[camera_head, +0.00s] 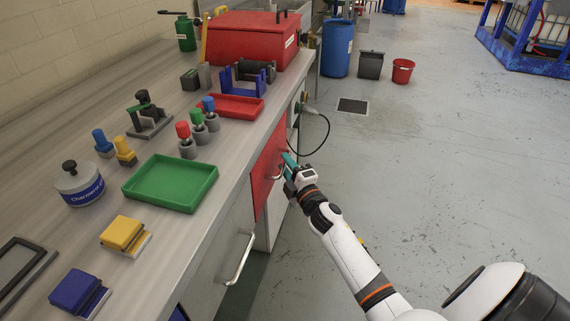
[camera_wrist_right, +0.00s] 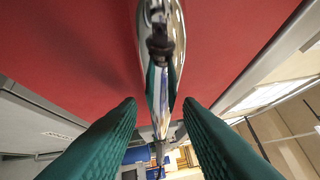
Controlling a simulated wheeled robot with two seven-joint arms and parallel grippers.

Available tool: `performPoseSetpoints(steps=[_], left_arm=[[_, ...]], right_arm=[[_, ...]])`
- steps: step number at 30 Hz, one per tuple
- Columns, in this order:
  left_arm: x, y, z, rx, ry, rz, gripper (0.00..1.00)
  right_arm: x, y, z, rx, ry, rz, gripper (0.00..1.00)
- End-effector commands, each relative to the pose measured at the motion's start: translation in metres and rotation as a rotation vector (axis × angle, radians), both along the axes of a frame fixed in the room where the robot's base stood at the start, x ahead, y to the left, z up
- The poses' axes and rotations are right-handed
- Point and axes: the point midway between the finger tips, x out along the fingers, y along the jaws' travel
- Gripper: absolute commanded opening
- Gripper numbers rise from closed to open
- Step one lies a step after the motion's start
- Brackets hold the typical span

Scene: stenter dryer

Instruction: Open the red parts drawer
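The red parts drawer (camera_head: 265,172) is a red front panel on the side of the workbench in the head view. It looks flush with the bench side. Its red front (camera_wrist_right: 80,50) fills much of the right wrist view, with a shiny chrome handle (camera_wrist_right: 158,75) across it. My right gripper (camera_head: 286,161) is at this handle. In the right wrist view its two green fingers (camera_wrist_right: 161,108) are apart, one on each side of the handle, with gaps visible. My left gripper is not in view.
A grey drawer with a chrome handle (camera_head: 239,260) is nearer on the same bench (camera_head: 200,225). A black cable (camera_head: 322,135) hangs beyond the red drawer. A green tray (camera_head: 171,183) and a red toolbox (camera_head: 252,40) stand on top. The floor (camera_head: 440,180) at right is clear.

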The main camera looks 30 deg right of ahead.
Motion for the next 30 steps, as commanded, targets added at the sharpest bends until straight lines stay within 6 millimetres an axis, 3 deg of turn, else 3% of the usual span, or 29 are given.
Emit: performPoseSetpoints(steps=[4, 12, 19, 30], left_arm=[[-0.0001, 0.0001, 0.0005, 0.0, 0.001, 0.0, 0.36], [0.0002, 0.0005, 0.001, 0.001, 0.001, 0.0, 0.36], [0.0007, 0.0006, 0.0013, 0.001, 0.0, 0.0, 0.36], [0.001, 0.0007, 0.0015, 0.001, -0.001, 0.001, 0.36]], right_arm=[[0.0098, -0.0006, 0.0014, 0.0, 0.0, 0.0, 0.32], [0.011, -0.0007, 0.0013, 0.001, 0.001, 0.0, 0.32], [0.0108, -0.0007, 0.0012, 0.001, 0.001, 0.0, 0.0], [0.0098, -0.005, 0.0007, 0.001, 0.002, -0.001, 0.0]])
